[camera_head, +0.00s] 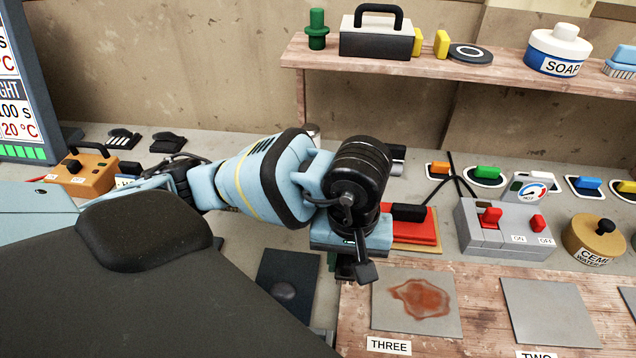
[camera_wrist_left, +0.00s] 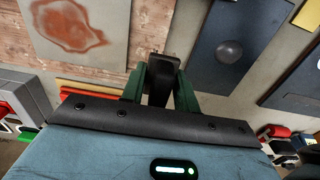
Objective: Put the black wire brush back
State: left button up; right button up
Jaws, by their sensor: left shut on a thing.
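My left gripper (camera_head: 350,262) reaches in from the left and points down, above the gap between the dark plate and the wooden board. Its green fingers show better in the left wrist view (camera_wrist_left: 159,80), shut on a black block-like thing. I take this for the black wire brush (camera_wrist_left: 160,66); only its dark body shows between the fingers and its bristles cannot be made out. In the head view the brush is mostly hidden by the gripper and wrist. My right gripper is not in view.
A wooden board (camera_head: 440,341) labelled THREE bears a grey plate with a rust-brown stain (camera_head: 418,302). A dark plate with a round knob (camera_head: 284,290) lies left of it. A red block (camera_head: 412,232) and a grey switch box (camera_head: 505,228) stand behind. A shelf (camera_head: 400,72) runs above.

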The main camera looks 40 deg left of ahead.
pick_arm(q)
jog(key=w+a, duration=0.3)
jog(key=w+a+f, duration=0.1)
jog(key=w+a, duration=0.3)
jog(key=w+a+p, duration=0.1)
jog(key=w+a, duration=0.2)
jog(key=a, duration=0.1)
jog(key=shift+w+a+f, duration=0.1)
jog(key=shift+w+f, duration=0.05)
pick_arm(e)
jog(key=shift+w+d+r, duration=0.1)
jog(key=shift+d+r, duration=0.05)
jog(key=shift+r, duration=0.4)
pick_arm(q)
jog(key=shift+w+a, duration=0.3)
jog(key=shift+a, duration=0.05)
notch_tip(320, 180, down, 3)
jog(key=shift+d+f+p, duration=0.1)
jog(key=shift+f+p, duration=0.1)
jog(key=shift+p, duration=0.15)
jog(key=shift+f, duration=0.1)
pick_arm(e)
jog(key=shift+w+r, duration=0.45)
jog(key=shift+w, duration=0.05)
pick_arm(q)
jog(key=shift+f, duration=0.1)
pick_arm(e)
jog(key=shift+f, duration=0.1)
